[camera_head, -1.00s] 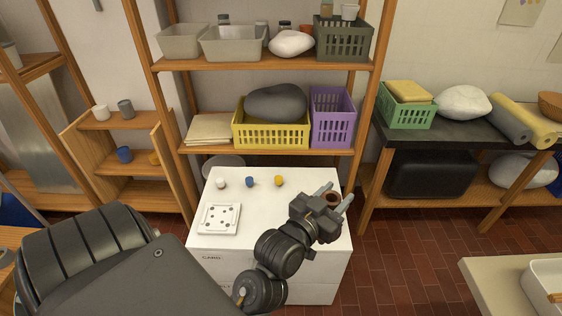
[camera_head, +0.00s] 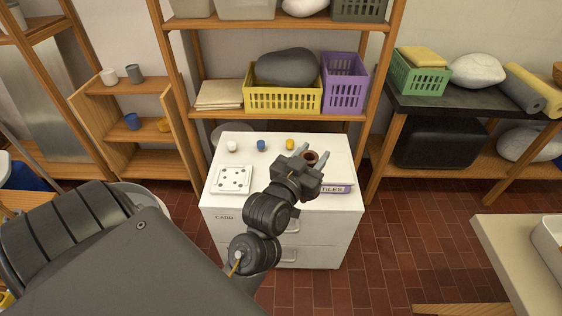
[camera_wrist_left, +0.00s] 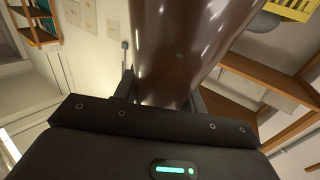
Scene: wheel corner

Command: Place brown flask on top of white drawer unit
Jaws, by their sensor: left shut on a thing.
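The white drawer unit (camera_head: 225,205) stands in the middle of the head view, its top and labelled front visible. My left gripper (camera_head: 314,155) is over the right part of its top, shut on the brown flask (camera_head: 310,160). In the head view only the flask's round brown mouth shows; the gripper hides the rest. In the left wrist view the glossy brown flask (camera_wrist_left: 185,45) rises large between the fingers. I cannot tell whether its base touches the top. My right gripper is not in view.
On the unit's top are a white dotted board (camera_head: 234,179), small white (camera_head: 232,146), blue (camera_head: 261,145) and yellow (camera_head: 290,144) pieces, and a box marked TILES (camera_head: 335,188) at the right. Shelves with a yellow basket (camera_head: 283,100) and purple basket (camera_head: 344,82) stand behind.

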